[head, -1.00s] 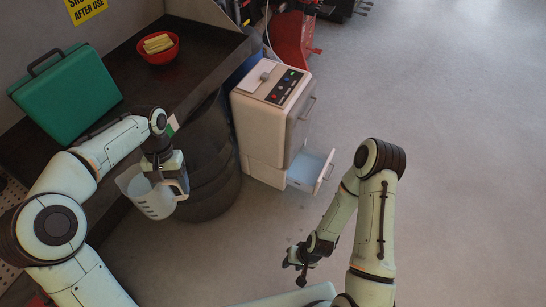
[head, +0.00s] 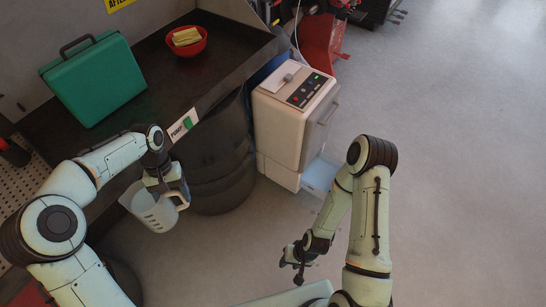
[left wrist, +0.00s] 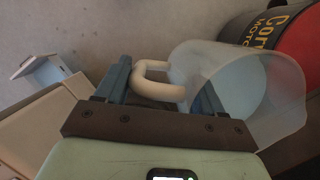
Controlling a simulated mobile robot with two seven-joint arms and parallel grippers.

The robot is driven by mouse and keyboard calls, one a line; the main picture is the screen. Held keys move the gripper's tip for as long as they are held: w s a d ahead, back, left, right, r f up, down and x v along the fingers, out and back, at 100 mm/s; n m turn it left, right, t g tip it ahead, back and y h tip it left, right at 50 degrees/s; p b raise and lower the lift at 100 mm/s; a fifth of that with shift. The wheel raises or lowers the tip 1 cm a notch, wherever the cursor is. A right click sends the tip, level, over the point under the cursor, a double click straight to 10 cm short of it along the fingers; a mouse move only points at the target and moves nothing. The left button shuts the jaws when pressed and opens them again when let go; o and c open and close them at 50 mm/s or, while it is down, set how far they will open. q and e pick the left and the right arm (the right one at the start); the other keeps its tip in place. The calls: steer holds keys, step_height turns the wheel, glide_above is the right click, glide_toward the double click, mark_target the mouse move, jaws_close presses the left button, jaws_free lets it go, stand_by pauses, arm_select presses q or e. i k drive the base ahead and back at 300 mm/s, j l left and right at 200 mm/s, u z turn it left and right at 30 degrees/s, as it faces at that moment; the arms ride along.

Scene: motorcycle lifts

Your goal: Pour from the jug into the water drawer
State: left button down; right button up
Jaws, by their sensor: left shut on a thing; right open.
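A translucent white jug (head: 152,208) hangs from my left gripper (head: 172,190), which is shut on its handle. It is slightly tilted, in front of the black drum. In the left wrist view the jug (left wrist: 255,90) is to the right and its pale handle (left wrist: 158,82) lies between the blue fingers of the gripper (left wrist: 160,88). The water drawer (head: 318,177) is pulled out low on the white machine (head: 290,130), to the right of the jug and apart from it. My right gripper (head: 296,262) is open and empty over the floor.
A black drum (head: 215,165) stands between the jug and the machine. The dark workbench holds a green case (head: 95,80) and a red bowl (head: 188,45) with yellow things inside. A red stand (head: 325,45) is behind the machine. The floor (head: 450,150) to the right is clear.

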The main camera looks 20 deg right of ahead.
mark_target(317, 179)
steer(key=l+u, duration=0.7)
steer(key=l, duration=1.6)
steer(key=k+l+u, duration=0.15)
steer(key=l, duration=1.55)
steer(key=k+u, duration=0.05)
